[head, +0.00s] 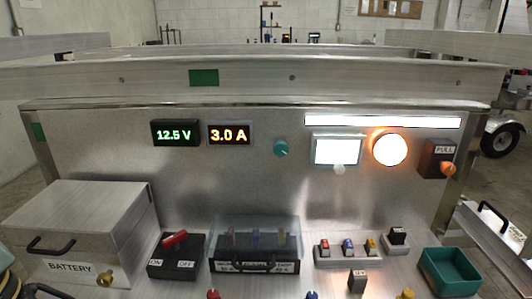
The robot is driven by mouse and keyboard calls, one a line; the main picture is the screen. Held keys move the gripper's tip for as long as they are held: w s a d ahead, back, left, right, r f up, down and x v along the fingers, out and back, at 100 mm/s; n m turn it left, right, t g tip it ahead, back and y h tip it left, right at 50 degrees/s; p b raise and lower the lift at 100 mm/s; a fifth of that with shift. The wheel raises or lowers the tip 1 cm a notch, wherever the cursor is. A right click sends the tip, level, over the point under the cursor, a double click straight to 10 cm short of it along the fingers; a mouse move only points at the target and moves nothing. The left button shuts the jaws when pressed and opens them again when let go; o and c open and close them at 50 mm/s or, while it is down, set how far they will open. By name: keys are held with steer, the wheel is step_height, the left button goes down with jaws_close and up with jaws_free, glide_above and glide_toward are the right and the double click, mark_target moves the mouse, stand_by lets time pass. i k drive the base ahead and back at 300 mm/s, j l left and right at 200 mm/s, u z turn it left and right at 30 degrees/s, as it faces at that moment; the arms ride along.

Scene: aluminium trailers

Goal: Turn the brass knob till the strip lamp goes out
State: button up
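The strip lamp (382,121) is a long, thin bar along the upper right of the metal panel, and it glows white. A brass-coloured knob (105,277) sits at the lower right of the front of the box labelled BATTERY (70,267). Nothing is touching the knob in this view. My gripper is not in view.
The panel has a teal knob (280,148), a lit square lamp (338,150) with a pale knob (339,169), a round lit lamp (389,149) and a PULL box (436,158). A red ON/OFF lever (174,239), covered fuse box (256,238), switches (348,246) and green tray (450,272) stand below.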

mark_target(104, 280)
steer(key=u, duration=1.1)
